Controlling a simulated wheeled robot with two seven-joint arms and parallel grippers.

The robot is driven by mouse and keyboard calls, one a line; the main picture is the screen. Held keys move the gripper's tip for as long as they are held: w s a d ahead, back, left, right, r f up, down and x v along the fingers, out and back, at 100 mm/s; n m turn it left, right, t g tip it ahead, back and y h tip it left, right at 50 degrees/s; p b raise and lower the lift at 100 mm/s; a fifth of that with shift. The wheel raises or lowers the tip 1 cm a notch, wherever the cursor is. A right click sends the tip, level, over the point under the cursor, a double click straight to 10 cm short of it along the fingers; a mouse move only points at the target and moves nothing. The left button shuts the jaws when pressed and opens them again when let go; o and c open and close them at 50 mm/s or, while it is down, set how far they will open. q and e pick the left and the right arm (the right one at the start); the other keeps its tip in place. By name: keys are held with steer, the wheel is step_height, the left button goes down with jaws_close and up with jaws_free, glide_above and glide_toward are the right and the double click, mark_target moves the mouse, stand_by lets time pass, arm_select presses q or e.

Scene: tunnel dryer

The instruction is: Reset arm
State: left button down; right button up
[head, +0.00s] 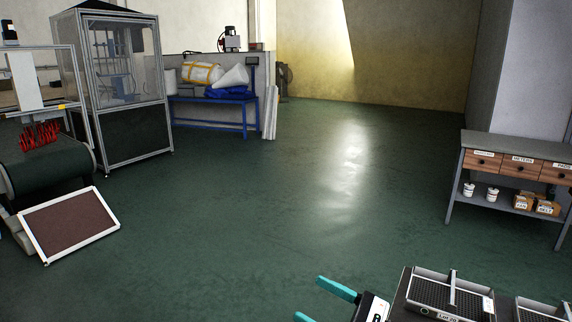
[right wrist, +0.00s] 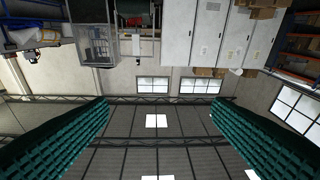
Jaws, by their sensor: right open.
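My right gripper (head: 322,302) shows at the bottom of the head view, right of centre, with two teal fingers pointing left. The fingers are spread apart with only floor seen between them. In the right wrist view, the ribbed teal fingers of the right gripper (right wrist: 158,106) stand at both sides. Nothing is held between them. My left gripper is in neither view.
Grey trays with dark mesh (head: 412,300) lie close right of my right gripper. A workbench with drawers (head: 512,143) stands at right. A belt conveyor (head: 45,172), a white-framed panel (head: 70,222) and a glazed cabinet (head: 122,138) stand at left. The middle floor is clear.

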steer(key=w+d+m+t+h, duration=0.1)
steer(key=d+m+t+h, duration=0.4)
steer(key=m, duration=0.6)
steer(key=d+m+t+h, duration=0.4)
steer(key=m+t+h, duration=0.2)
steer(key=m, duration=0.5)
steer(key=s+d+f+m+g+h, duration=0.2)
steer(key=d+f+m+g+h, duration=0.15)
steer(key=f+m, duration=0.3)
steer(key=s+d+f+m+g+h, duration=0.2)
steer(key=d+f+m+h, duration=0.1)
steer(key=f+m+h, duration=0.4)
steer(key=s+f+m+g+y, duration=0.1)
steer(key=s+f+m+g, duration=0.3)
steer(key=s, duration=0.3)
steer(key=s+a+f+m+g+y, duration=0.1)
steer(key=s+f+m+g, duration=0.3)
steer(key=s, duration=0.3)
steer(key=s+f+m+g+y, duration=0.2)
steer(key=s+f+m+g, duration=0.2)
steer(key=s, duration=0.3)
step_height(320, 180, down, 25)
steer(key=s+d+f+n+g, duration=0.1)
steer(key=s+d+f+g, duration=0.1)
steer(key=s+f, duration=1.4)
steer(key=shift+d+f+h, duration=0.35)
steer(key=shift+f, duration=0.05)
